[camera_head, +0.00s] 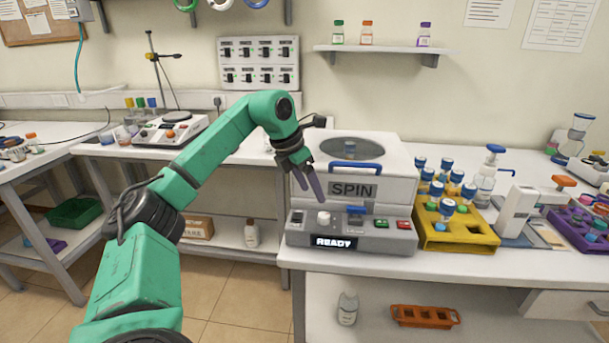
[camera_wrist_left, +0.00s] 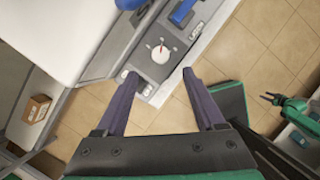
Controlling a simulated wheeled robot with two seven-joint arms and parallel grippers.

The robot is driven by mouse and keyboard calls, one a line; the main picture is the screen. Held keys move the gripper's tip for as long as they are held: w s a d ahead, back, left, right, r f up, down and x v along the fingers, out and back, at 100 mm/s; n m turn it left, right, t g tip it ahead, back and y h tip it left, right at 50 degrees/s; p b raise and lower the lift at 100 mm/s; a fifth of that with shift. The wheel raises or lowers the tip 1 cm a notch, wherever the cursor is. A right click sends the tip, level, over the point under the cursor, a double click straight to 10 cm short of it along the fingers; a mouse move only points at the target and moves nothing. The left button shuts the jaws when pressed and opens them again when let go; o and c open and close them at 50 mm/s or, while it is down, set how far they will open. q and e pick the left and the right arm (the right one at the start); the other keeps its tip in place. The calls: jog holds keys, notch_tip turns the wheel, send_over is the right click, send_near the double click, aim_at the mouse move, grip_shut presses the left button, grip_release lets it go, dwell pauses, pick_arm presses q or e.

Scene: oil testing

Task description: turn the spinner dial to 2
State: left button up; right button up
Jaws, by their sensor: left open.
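The spinner (camera_head: 352,185) is a white box labelled SPIN, with a round top window and a display reading READY. Its white dial (camera_head: 323,217) sits on the grey front panel; in the wrist view the dial (camera_wrist_left: 161,54) shows a red pointer mark and small marks around it. The dial's numbers are too small to read. My left gripper (camera_head: 309,192) is open and empty, its purple fingers above and behind the dial, apart from it. In the wrist view the dial lies just beyond and between the fingertips. My right gripper (camera_wrist_left: 269,97) shows small at the right edge of the wrist view.
A blue lever (camera_head: 355,210), a green button (camera_head: 381,223) and a red button (camera_head: 403,224) share the panel. A yellow rack (camera_head: 455,238) of blue-capped vials stands right of the spinner. The bench's front edge runs just before the panel.

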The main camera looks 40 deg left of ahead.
pick_arm(q)
jog(key=v, duration=0.5)
jog(key=shift+r+p, duration=0.15)
jog(key=shift+p, duration=0.15)
